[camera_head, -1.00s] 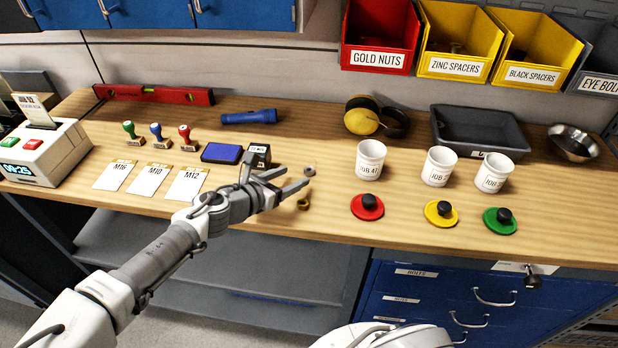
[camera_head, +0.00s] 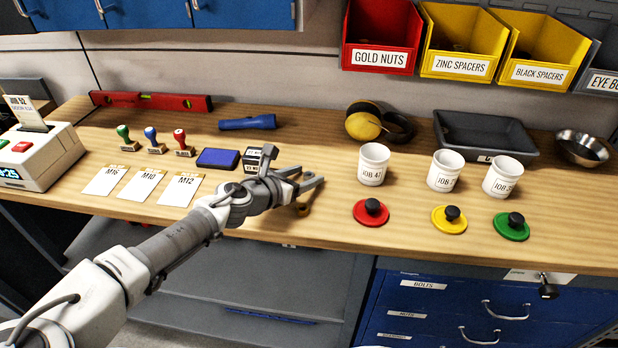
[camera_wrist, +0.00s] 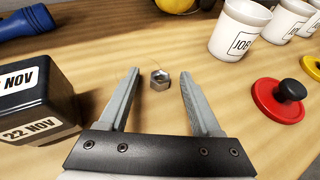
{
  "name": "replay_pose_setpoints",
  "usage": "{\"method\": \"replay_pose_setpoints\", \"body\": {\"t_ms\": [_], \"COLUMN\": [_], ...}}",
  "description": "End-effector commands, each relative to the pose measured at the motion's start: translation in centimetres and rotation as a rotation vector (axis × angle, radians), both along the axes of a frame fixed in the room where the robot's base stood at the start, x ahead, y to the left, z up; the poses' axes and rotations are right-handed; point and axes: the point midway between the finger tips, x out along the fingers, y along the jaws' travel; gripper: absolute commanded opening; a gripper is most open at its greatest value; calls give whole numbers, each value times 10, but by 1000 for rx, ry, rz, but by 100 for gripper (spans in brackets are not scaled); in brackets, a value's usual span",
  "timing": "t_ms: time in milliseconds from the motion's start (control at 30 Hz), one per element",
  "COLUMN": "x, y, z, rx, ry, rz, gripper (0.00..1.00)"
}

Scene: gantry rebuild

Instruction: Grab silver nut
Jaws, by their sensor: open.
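The silver nut (camera_wrist: 160,80) lies on the wooden workbench, seen in the wrist view between the tips of my open gripper (camera_wrist: 159,73). There is a gap on each side, and neither finger visibly touches it. In the head view my gripper (camera_head: 310,177) is low over the bench near its front, fingers pointing right. The nut is hard to make out there among the fingertips.
A black date stamp block (camera_wrist: 38,105) stands close left of my gripper. A white cup (camera_head: 373,165) and a red lid with a black knob (camera_head: 371,211) are to the right. More cups and lids stand farther right. Stamps, cards and a blue ink pad (camera_head: 218,158) are left.

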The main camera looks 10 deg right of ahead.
Motion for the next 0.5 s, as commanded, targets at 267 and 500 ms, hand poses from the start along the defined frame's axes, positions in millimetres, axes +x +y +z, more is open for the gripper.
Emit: {"method": "replay_pose_setpoints", "body": {"t_ms": [267, 500], "x": [0, 0], "y": [0, 0], "z": [0, 0], "rx": [0, 0], "ry": [0, 0], "rz": [0, 0], "gripper": [24, 0]}}
